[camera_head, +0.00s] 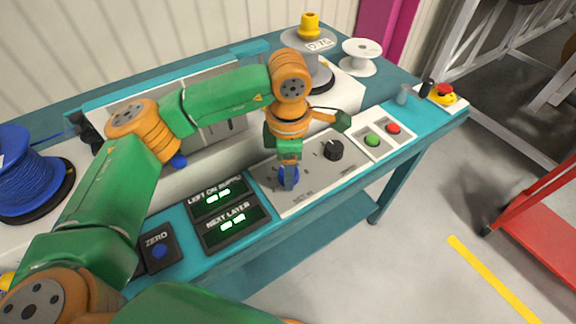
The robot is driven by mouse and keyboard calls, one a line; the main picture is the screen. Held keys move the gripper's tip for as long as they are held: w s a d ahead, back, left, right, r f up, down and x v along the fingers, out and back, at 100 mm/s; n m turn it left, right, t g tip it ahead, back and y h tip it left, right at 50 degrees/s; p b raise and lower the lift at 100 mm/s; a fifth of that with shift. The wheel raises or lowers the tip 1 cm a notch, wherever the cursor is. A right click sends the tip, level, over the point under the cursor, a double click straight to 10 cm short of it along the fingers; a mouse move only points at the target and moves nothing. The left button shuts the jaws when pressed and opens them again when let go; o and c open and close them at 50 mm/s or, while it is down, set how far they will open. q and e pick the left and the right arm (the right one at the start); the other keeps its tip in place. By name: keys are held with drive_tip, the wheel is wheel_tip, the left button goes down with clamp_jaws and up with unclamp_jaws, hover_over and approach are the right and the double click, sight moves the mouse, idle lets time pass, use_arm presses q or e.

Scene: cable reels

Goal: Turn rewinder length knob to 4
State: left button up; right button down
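The rewinder's light control panel (312,183) carries dial marks and small lettering that I cannot read. My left gripper (288,183) points down over the panel's left dial. A blue part shows at its fingertips; I cannot tell whether this is a knob or part of the gripper. The fingers are too small and covered to show whether they are open or shut. A black knob (333,150) stands uncovered on the right dial, to the right of my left gripper. I cannot tell which dial is the length one. My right gripper is not in view.
Green and red buttons (373,140) sit right of the panel, and a red-topped yellow stop button (442,94) at the bench's right end. Left are two lit displays (233,230) and a ZERO button (159,251). A blue cable reel (34,178) stands far left, a grey reel (309,42) behind.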

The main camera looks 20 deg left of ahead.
use_arm(q)
drive_tip(key=shift+o, duration=1.1)
wheel_tip(320, 180, up, 7)
drive_tip(key=shift+s+d+r, duration=0.1)
drive_tip(key=shift+s, duration=0.05)
